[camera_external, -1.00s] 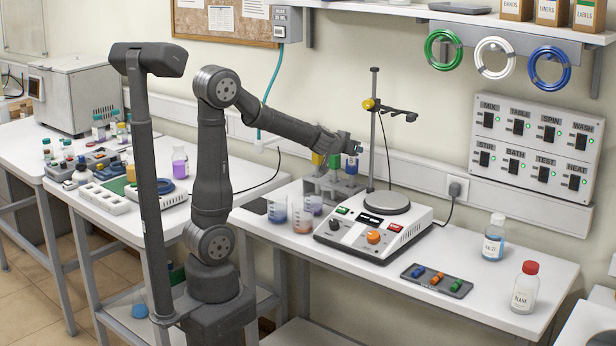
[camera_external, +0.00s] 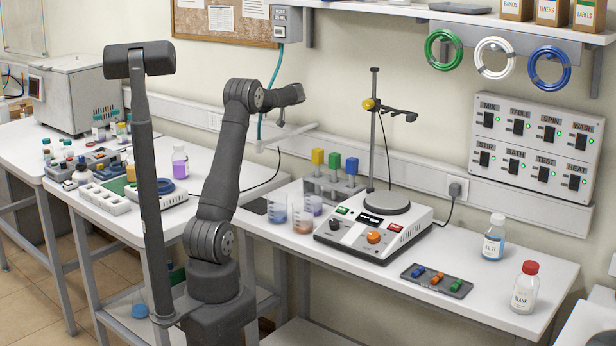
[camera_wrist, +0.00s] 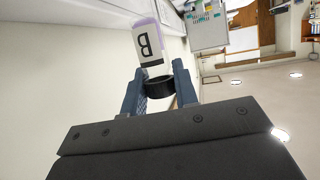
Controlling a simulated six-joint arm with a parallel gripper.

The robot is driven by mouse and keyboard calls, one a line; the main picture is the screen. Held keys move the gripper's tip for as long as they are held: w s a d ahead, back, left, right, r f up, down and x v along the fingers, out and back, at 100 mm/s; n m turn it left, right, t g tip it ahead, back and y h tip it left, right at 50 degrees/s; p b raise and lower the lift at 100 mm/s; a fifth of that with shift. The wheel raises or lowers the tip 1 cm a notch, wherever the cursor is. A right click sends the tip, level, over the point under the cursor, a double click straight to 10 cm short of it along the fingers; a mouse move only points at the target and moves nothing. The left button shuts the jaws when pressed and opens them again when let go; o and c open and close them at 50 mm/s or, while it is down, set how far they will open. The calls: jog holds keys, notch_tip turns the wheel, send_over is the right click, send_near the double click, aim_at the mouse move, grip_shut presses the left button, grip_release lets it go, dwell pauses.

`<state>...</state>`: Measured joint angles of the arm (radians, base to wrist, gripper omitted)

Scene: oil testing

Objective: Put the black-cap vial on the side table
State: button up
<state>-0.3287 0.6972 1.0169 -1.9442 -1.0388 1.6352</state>
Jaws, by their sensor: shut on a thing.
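In the wrist view my gripper (camera_wrist: 160,80) is shut on the black cap of a vial (camera_wrist: 148,42). The vial has a white label with a dark letter B and a purple band, and it extends past the fingertips. In the external view my arm (camera_external: 234,140) is bent, with its end raised near the wall. The fingers and the vial cannot be made out there. A white table (camera_external: 592,328) shows partly at the bottom right corner. I cannot tell whether this is the side table.
The main bench holds a hotplate (camera_external: 375,235) with a stand, a rack of coloured-cap vials (camera_external: 334,185), beakers (camera_external: 302,219), a switch tray (camera_external: 436,280) and two bottles (camera_external: 495,238) (camera_external: 525,287). The left bench (camera_external: 125,215) is crowded. A dark post (camera_external: 150,180) stands beside my arm.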

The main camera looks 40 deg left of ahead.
jog(key=s+a+f+n+g, duration=0.35)
jog(key=a+f, duration=0.35)
jog(key=a, duration=0.5)
jog(key=g, duration=0.2)
send_over(195, 168)
notch_tip(195, 168, down, 12)
jog(key=f, duration=0.1)
jog(key=shift+s+a+f+n, duration=0.15)
jog(key=shift+f+n, duration=0.1)
jog(key=shift+f, duration=0.5)
jog(key=shift+s+f+n, duration=0.15)
jog(key=shift+f+n, duration=0.05)
jog(key=shift+f, duration=0.5)
jog(key=shift+f, duration=0.1)
jog(key=o, duration=1)
jog(key=shift+f, duration=0.1)
jog(key=shift+c, duration=0.2)
jog(key=shift+w+d+r, duration=0.1)
jog(key=shift+d+r, duration=0.15)
jog(key=shift+r, duration=0.05)
jog(key=v, duration=1.1)
jog(key=shift+d, duration=0.25)
